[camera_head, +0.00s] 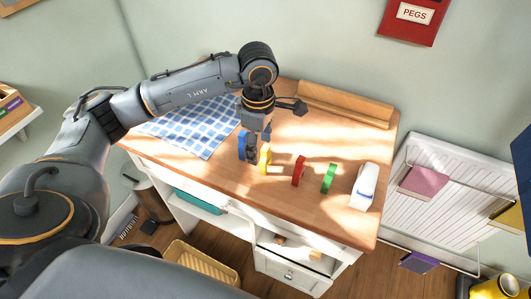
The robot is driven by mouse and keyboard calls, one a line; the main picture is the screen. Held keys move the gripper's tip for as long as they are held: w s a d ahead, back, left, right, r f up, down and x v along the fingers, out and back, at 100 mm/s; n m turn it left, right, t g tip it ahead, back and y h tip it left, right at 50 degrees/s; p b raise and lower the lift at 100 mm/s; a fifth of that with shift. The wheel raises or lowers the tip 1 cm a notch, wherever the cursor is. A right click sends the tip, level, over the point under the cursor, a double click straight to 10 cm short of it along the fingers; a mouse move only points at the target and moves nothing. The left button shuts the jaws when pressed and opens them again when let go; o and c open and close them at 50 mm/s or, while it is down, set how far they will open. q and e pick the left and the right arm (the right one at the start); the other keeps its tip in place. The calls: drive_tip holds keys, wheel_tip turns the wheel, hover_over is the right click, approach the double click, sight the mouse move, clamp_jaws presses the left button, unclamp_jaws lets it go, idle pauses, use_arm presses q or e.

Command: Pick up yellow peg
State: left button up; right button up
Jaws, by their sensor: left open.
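The yellow peg (265,161) stands on the wooden tabletop (227,181) in the head view, in a row of coloured pegs. My left arm comes in from the left and reaches over the table. My left gripper (259,148) points down right by the yellow peg and is open; it covers the area between the blue and yellow pegs. Whether its fingers touch the yellow peg I cannot tell. The blue peg (242,146) is just left of the gripper. My right gripper is not in view.
A red peg (298,171), a green peg (328,178) and a white object (363,187) stand to the right. A checked cloth (190,128) lies at the left. A wooden rack (345,103) stands at the back edge. The front of the tabletop is clear.

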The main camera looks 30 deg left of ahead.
sight(263, 157)
use_arm(q)
drive_tip(key=shift+d+f+p, duration=0.15)
drive_tip(key=shift+f+p, duration=0.2)
drive_tip(key=shift+f, duration=0.15)
drive_tip(key=f, duration=0.1)
drive_tip(key=f+p, duration=0.1)
drive_tip(key=f, duration=0.1)
drive_tip(key=shift+w+d+f+p, duration=0.2)
drive_tip(key=shift+w+f+p, duration=0.1)
drive_tip(key=shift+w+f, duration=0.05)
drive_tip(key=shift+f, duration=0.45)
drive_tip(key=shift+c, duration=0.2)
drive_tip(key=c, duration=0.9)
